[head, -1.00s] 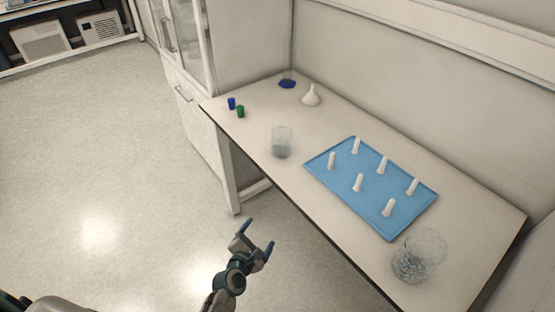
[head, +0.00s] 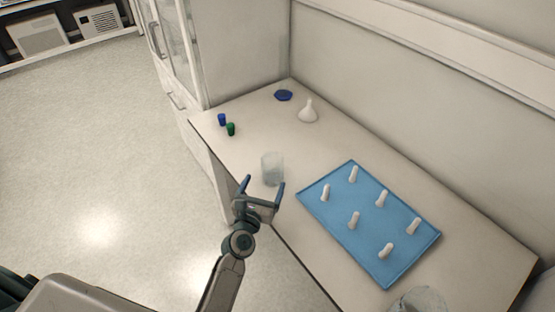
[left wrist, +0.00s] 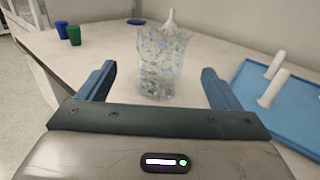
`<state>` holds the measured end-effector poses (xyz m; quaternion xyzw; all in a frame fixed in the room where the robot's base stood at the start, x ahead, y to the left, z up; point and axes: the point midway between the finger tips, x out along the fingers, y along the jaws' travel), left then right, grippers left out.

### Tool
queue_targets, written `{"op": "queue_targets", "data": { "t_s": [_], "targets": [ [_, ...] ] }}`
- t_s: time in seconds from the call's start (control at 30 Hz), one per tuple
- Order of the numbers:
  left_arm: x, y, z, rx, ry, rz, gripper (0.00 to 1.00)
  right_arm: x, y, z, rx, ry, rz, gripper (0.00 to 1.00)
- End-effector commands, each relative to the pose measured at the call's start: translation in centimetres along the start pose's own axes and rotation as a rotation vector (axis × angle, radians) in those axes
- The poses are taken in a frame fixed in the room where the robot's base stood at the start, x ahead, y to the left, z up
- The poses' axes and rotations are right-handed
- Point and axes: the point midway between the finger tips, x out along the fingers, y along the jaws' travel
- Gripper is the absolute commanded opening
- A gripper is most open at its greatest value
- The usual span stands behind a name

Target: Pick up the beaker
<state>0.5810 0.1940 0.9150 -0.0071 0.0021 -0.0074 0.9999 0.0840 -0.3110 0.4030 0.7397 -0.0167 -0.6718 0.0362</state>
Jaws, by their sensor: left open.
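A clear glass beaker (head: 272,168) stands upright on the table near its front edge. In the left wrist view the beaker (left wrist: 162,62) stands ahead of my gripper, between the lines of the two fingers. My left gripper (head: 263,188) is open and empty, with its blue fingertips just short of the beaker at the table's front edge. Its fingers also show in the left wrist view (left wrist: 160,85). I cannot tell whether a fingertip touches the glass. My right gripper is not in view.
A blue tray (head: 340,225) with several white pegs lies right of the beaker. A blue cup (head: 222,119) and a green cup (head: 231,129) stand at the left. A white flask (head: 308,111) and a dark blue item (head: 284,95) are behind. Another glass vessel (head: 420,301) is at the bottom right.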

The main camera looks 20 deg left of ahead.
Motion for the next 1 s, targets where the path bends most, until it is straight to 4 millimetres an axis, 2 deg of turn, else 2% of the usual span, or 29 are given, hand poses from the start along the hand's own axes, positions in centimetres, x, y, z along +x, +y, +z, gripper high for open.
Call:
{"op": "queue_targets", "data": {
  "t_s": [0.2,0.53,0.73,0.87,1.0],
  "targets": [
    [3.4,0.0,0.1,0.001,-0.001,-0.001,0.86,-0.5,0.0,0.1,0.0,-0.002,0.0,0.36],
    [6.4,-0.1,-0.3,0.001,-0.001,0.0,0.86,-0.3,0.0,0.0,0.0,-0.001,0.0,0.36],
    [9.4,-0.2,-0.7,0.003,-0.001,-0.001,0.86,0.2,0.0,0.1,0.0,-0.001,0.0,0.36],
    [10.4,-0.2,-0.7,0.003,0.0,-0.001,0.86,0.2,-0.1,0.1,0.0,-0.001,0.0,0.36],
    [10.6,-0.2,-0.7,0.002,0.0,0.0,0.86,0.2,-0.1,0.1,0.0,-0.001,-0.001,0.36]
  ]
}}
